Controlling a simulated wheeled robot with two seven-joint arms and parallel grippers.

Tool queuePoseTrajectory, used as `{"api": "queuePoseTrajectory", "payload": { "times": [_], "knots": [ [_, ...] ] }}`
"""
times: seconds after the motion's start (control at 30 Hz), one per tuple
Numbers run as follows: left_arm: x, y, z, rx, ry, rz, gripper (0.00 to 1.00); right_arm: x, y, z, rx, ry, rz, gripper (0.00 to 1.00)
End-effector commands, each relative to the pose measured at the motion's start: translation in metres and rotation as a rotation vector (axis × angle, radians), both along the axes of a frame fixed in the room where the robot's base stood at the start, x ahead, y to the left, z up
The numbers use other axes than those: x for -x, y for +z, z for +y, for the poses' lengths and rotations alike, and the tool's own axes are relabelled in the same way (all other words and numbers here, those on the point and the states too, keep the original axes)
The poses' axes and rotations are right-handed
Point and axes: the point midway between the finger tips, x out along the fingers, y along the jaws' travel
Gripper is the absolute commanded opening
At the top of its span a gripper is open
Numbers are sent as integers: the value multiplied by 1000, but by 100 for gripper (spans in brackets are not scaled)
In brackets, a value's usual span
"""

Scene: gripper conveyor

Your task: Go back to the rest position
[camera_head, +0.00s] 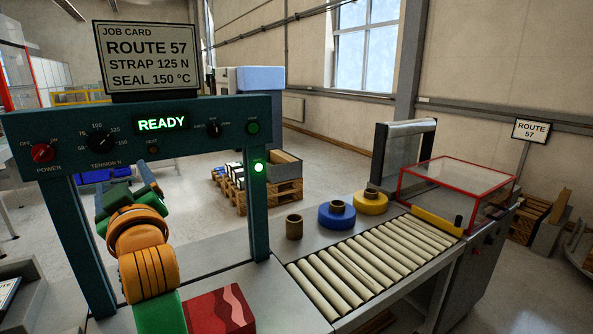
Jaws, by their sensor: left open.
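My left gripper (128,187) is in the head view, at the end of my orange and green arm. It is open, with nothing seen between its fingers, and it reaches forward under the teal crossbar of the strapping machine (60,225), between the two posts. A red box (222,309) with a wavy pattern sits on the grey table at the bottom, to the right of my arm and apart from the gripper. My right gripper is out of view.
The crossbar carries knobs, a lit READY display (162,123) and a job card (147,57). A roller conveyor (372,262) runs right to a red-framed clear guard (457,182). A brown core (294,227), blue roll (337,217) and yellow roll (371,203) stand behind the rollers, which are bare.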

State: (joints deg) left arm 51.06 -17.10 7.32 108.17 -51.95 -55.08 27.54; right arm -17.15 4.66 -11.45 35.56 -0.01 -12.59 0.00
Motion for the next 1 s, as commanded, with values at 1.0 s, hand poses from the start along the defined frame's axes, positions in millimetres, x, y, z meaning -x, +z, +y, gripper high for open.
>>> {"api": "queuePoseTrajectory", "payload": {
  "times": [1.0],
  "knots": [
    [289,-447,-121,-23,-891,1534,76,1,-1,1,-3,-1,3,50]
  ]
}}
